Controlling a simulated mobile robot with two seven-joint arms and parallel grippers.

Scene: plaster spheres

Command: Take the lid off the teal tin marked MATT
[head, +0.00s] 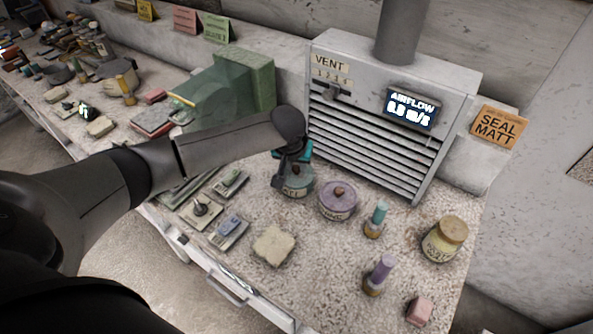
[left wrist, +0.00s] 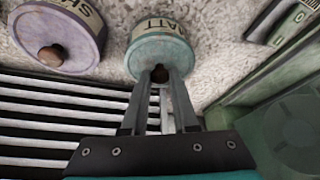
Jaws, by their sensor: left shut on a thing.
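The teal tin marked MATT (head: 298,186) stands on the speckled worktop in front of the vent unit, partly hidden by my arm in the head view. In the left wrist view its teal lid (left wrist: 158,54) sits at the tin's top, with part of the cream label (left wrist: 155,27) showing. My left gripper (head: 281,178) is over the tin. I cannot tell whether the lid is raised off the tin. My right gripper is not in view.
A purple tin (head: 336,203) stands close to the right of the teal tin. The grey vent unit (head: 375,120) is just behind, and a translucent green box (head: 217,95) is to the left. A beige sponge-like block (head: 273,246) and two small bottles (head: 378,219) stand nearer the front.

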